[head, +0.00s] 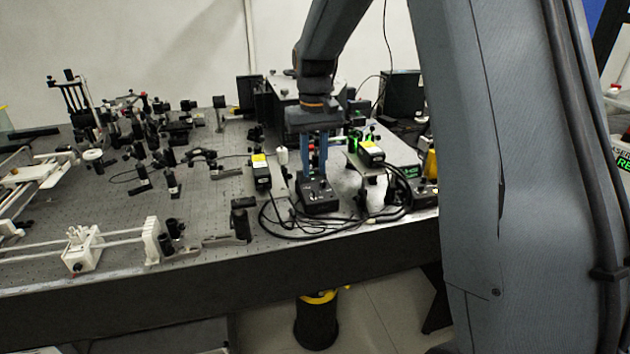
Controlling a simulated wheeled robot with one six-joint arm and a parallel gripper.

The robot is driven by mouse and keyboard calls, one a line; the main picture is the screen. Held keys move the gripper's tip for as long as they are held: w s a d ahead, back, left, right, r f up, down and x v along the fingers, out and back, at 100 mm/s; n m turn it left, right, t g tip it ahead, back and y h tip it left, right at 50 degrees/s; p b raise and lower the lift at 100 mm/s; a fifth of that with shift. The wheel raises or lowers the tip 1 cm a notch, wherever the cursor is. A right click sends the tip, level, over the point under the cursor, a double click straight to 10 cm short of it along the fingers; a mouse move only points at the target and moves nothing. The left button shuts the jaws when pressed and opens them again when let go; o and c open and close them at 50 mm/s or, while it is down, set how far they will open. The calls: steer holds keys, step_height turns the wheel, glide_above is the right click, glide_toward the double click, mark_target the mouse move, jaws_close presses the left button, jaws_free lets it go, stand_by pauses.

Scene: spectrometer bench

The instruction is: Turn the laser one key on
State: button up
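My gripper (314,175) points straight down at the front middle of the bench. Its two blue fingers end right at the top of a small black control box (318,204). The fingers look slightly apart, but the tips are too small to tell whether they hold anything. No key can be made out; the fingers may be hiding it. I cannot tell which laser this box belongs to. A dark module with a yellow label (260,175) stands left of the gripper, and a similar yellow-labelled module (371,153) stands to the right.
Black cables (290,233) loop around the box near the front edge of the perforated bench (120,230). Optical mounts crowd the left and back. A dark metal box (285,100) stands behind the gripper. A green-lit display (410,172) is at right. My arm blocks the far right.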

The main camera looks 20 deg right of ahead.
mark_target(314, 193)
steer(key=shift+f+p, duration=0.9)
steer(key=shift+f, duration=2.6)
steer(key=shift+c, duration=0.2)
jaws_close()
